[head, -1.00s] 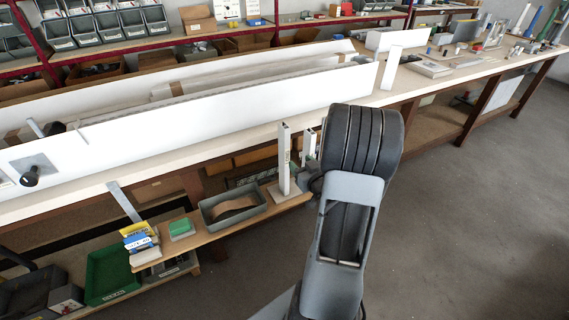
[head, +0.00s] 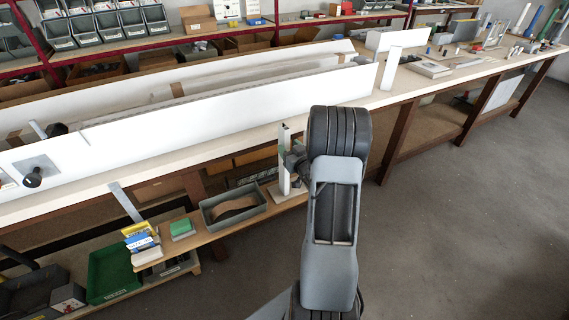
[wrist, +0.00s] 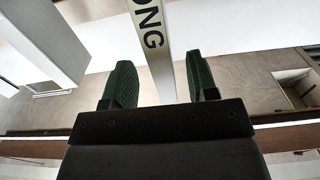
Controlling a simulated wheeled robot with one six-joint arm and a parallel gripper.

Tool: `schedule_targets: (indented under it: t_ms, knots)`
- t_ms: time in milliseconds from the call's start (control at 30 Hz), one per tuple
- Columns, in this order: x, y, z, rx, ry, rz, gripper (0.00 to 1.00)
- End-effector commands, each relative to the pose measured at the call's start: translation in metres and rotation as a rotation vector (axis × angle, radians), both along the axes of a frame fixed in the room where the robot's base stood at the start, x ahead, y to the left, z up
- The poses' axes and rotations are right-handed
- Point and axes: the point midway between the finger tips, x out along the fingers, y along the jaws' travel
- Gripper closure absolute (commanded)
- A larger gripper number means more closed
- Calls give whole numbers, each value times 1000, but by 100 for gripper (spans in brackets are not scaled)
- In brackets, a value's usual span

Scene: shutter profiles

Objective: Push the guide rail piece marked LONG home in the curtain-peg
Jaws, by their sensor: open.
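The guide rail piece marked LONG (wrist: 150,40) is a pale strip in the wrist view with the black letters "ONG" showing. It runs between the two green, ribbed fingers of my gripper (wrist: 158,65), which are open with a gap on either side of it. Its lower end is hidden behind the gripper body. In the head view a white upright profile (head: 283,160) stands on the low wooden shelf, beside my gripper, which is mostly hidden by my arm. I cannot make out the curtain-peg.
A big white upright (wrist: 45,40) stands close at the left in the wrist view. The low shelf holds a grey tray (head: 262,208), a green block (head: 182,229) and yellow and blue boxes (head: 140,240). The long bench (head: 230,139) runs behind. Floor at right is clear.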

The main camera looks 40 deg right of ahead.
Motion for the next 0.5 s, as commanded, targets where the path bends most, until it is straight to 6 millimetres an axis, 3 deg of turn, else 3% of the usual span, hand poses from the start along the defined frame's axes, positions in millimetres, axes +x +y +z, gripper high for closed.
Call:
schedule_targets:
  t_ms: [200,500]
  knots:
    - [28,-3,2,0,1,1,47]
    - [36,-4,1,1,1,0,47]
